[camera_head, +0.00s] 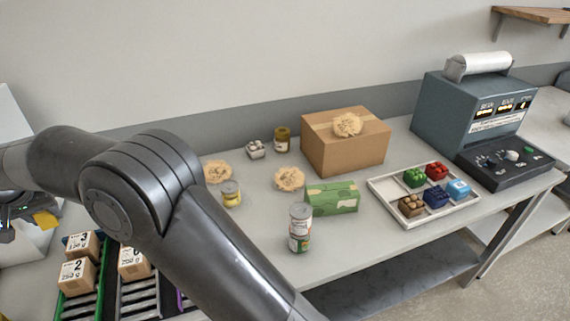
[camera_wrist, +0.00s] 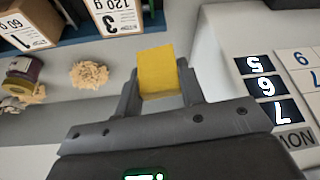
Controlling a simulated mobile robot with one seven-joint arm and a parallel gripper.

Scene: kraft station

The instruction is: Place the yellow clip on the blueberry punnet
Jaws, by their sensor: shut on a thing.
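The yellow clip (camera_wrist: 158,73) is a small plain block between the two fingers of my gripper (camera_wrist: 160,84) in the wrist view. My gripper is shut on it. In the head view the clip (camera_head: 45,220) shows at the far left, beside a white surface and above the table's left end. The dark blue punnet (camera_head: 436,197), which looks like the blueberry one, sits in the white tray (camera_head: 383,196) at the right, far from my gripper. The clip and this punnet are well apart.
The tray also holds green, red, brown and light blue punnets. Numbered boxes (camera_head: 77,276) sit at the front left. A grey machine (camera_head: 475,112) stands behind the tray.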

